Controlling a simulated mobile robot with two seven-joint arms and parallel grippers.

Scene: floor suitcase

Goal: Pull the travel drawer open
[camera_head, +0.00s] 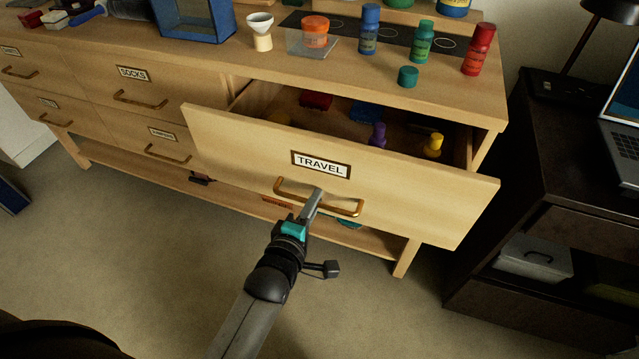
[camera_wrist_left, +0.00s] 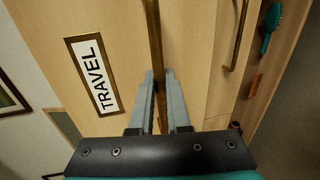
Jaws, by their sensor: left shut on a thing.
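The travel drawer (camera_head: 400,184) is a wooden drawer with a "TRAVEL" label (camera_head: 321,164) and a brass bar handle (camera_head: 343,209). It stands well out from the dresser, and its inside shows from above. My left gripper (camera_head: 316,194) is shut on the handle near its middle. In the left wrist view the two grey fingers lie on either side of the brass bar (camera_wrist_left: 155,45), with the label (camera_wrist_left: 93,75) to the left. My right gripper is not in view.
Inside the drawer are a purple bottle (camera_head: 378,134), a yellow bottle (camera_head: 433,145) and red and blue items. Bottles and jars stand on the dresser top (camera_head: 270,76). A dark cabinet (camera_head: 545,195) stands close on the right. The carpet (camera_head: 150,240) in front is clear.

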